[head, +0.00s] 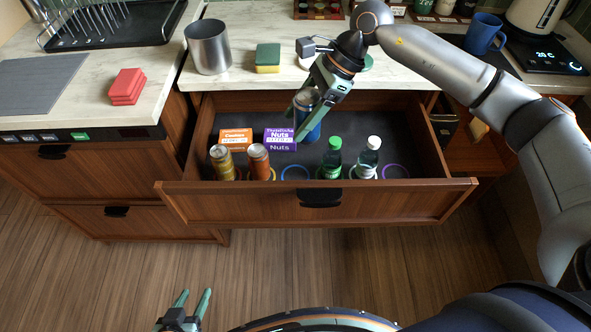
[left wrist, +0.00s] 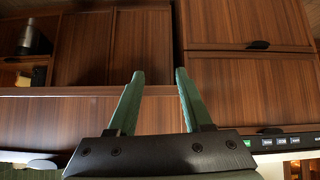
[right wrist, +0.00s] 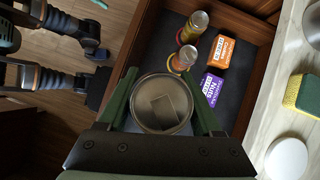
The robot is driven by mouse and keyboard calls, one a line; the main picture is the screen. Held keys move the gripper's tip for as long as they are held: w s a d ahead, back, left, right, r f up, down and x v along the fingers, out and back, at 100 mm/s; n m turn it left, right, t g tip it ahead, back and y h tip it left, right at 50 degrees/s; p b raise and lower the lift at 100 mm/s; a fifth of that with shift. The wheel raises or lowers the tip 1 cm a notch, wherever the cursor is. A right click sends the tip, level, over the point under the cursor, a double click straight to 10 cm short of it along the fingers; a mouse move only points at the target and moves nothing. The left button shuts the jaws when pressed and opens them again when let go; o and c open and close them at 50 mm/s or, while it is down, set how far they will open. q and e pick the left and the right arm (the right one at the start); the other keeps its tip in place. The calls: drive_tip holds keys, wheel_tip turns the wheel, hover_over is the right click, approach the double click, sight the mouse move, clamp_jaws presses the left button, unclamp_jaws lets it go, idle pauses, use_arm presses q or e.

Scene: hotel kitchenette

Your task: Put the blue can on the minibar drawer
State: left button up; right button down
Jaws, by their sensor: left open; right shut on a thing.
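The blue can (head: 313,124) is in my right gripper (head: 306,122), held over the back middle of the open minibar drawer (head: 240,200). In the right wrist view the can's round metal end (right wrist: 161,104) fills the space between the fingers of my right gripper (right wrist: 163,110), which is shut on it. The can's far end is hidden, so I cannot tell whether it touches the drawer floor. My left gripper (head: 196,298) is open and empty, low in front of the drawer; it also shows open in the left wrist view (left wrist: 160,90).
The drawer holds a gold can (head: 222,163), an orange can (head: 259,162), a green bottle (head: 332,160), a clear bottle (head: 368,158), an orange box (head: 236,139) and a purple box (head: 280,140). Empty rings, blue (head: 295,173) and purple (head: 396,171), lie along the front.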

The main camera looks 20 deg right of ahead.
drive_tip(key=w+f+m+t+h, duration=0.1)
drive_tip(key=w+m+t, duration=0.35)
drive_tip(key=m, duration=0.25)
use_arm(q)
drive_tip(key=shift+w+d+f+b, duration=0.1)
drive_tip(key=shift+f+b, duration=1.2)
drive_tip(key=shift+b, duration=0.4)
use_arm(e)
drive_tip(key=shift+m+h, duration=0.4)
drive_tip(key=shift+m, duration=0.3)
drive_tip(key=shift+w+a+f, duration=0.1)
drive_tip(key=shift+w+f, duration=0.1)
drive_tip(key=shift+f, duration=3.05)
drive_tip(key=shift+w+a+f, duration=0.1)
drive_tip(key=shift+w+f, duration=0.15)
drive_tip(key=shift+f, duration=3.05)
drive_tip(key=shift+w+a+f, duration=0.1)
drive_tip(key=shift+w+f, duration=0.1)
drive_tip(key=shift+f, duration=3.05)
drive_tip(key=shift+c, duration=0.3)
unclamp_jaws()
drive_tip(key=shift+f, duration=0.1)
use_arm(q)
drive_tip(key=shift+r, duration=0.1)
